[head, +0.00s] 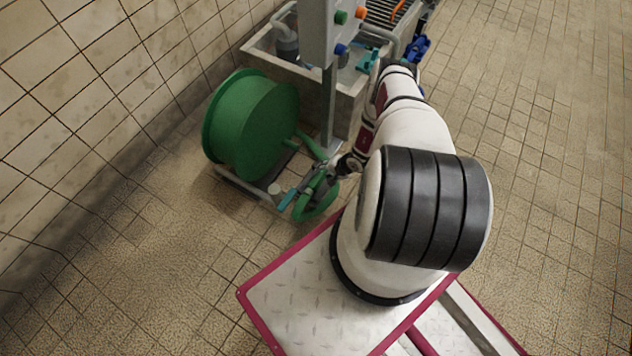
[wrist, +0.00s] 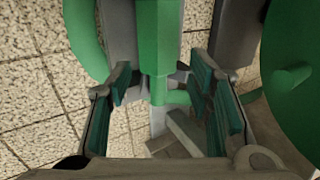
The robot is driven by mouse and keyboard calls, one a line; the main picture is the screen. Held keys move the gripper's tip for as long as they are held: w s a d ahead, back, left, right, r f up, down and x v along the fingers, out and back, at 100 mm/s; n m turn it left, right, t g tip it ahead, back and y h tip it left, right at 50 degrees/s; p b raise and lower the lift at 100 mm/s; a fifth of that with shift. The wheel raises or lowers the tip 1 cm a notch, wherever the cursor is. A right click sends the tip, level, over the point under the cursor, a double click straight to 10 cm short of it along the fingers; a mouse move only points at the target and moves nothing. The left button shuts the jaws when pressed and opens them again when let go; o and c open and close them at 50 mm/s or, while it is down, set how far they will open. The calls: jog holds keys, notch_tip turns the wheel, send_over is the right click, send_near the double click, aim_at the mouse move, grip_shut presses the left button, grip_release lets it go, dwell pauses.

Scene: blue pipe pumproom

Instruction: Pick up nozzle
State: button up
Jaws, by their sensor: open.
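In the wrist view a green upright piece (wrist: 156,45), which looks like the nozzle, stands between the two finger pads of my gripper (wrist: 160,98). Its upper part is broad and plain green, with grey parts below. My gripper is open, with one teal-padded finger on each side of the piece. Gaps show on both sides, and I cannot tell whether either pad touches. In the head view my gripper (head: 322,174) is low beside the green hose reel (head: 245,128). The nozzle cannot be told apart there among the small green and grey parts.
The reel stands on a low grey frame (head: 240,188) near the tiled wall. A green ring (head: 314,202) is close to my gripper. A grey post with a button box (head: 318,32) and a concrete basin (head: 345,100) stand behind. The tiled floor (head: 540,130) at right is clear.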

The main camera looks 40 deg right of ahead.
aim_at(321, 175)
jog(key=shift+b+x, duration=1.45)
jog(key=shift+x, duration=0.75)
jog(key=shift+s, duration=0.15)
jog(key=c, duration=1.1)
